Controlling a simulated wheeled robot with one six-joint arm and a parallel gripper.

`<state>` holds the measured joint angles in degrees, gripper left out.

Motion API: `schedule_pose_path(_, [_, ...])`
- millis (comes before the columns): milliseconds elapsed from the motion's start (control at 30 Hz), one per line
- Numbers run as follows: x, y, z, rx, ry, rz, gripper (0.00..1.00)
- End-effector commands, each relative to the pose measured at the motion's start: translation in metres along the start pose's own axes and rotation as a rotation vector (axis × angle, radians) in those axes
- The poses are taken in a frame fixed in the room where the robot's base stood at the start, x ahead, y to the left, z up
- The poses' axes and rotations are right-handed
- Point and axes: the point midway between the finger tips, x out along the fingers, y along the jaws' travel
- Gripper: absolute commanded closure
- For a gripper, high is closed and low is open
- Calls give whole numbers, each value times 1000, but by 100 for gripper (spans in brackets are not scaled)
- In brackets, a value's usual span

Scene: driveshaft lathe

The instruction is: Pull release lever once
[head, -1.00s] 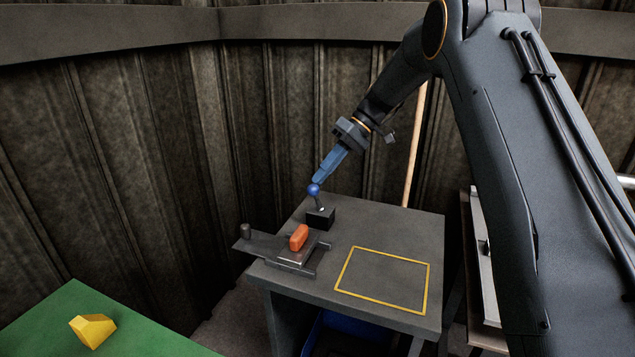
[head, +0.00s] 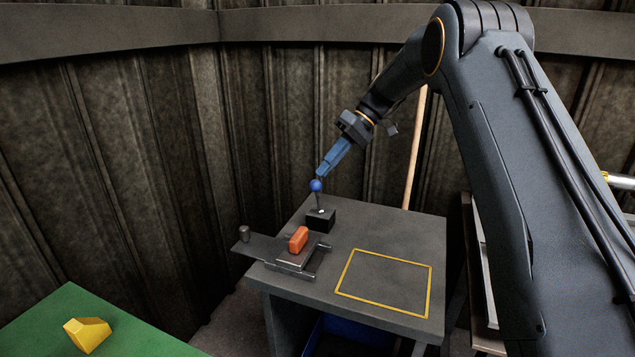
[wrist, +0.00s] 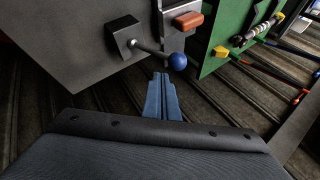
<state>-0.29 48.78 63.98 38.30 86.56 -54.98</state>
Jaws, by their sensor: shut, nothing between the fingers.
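The release lever is a thin metal rod with a blue ball knob (head: 316,186), rising from a black block (head: 320,220) at the back of the grey table. The knob also shows in the wrist view (wrist: 177,61). My gripper (head: 323,174) is shut and empty, its blue fingers pointing down at the knob from the upper right. In the wrist view my fingertips (wrist: 161,75) are just beside the knob; whether they touch it I cannot tell. The lever stands almost upright in the head view.
An orange block (head: 298,239) sits on a metal slide fixture (head: 292,262) in front of the lever. A yellow-outlined square (head: 387,282) on the grey table is empty. A green table (head: 130,340) with a yellow piece (head: 87,334) is at lower left. A corrugated wall stands close behind.

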Motion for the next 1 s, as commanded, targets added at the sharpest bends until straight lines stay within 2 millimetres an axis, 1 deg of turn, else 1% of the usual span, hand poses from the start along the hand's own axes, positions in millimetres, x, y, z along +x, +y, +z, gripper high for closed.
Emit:
schedule_pose_path(400, [-23,21,-18,-1,1,1,100])
schedule_pose_path(533, [-30,25,-23,-1,1,1,100])
schedule_pose_path(700, [-34,25,-25,0,0,1,100])
schedule_pose_path(1000, [-34,25,-25,0,0,1,100])
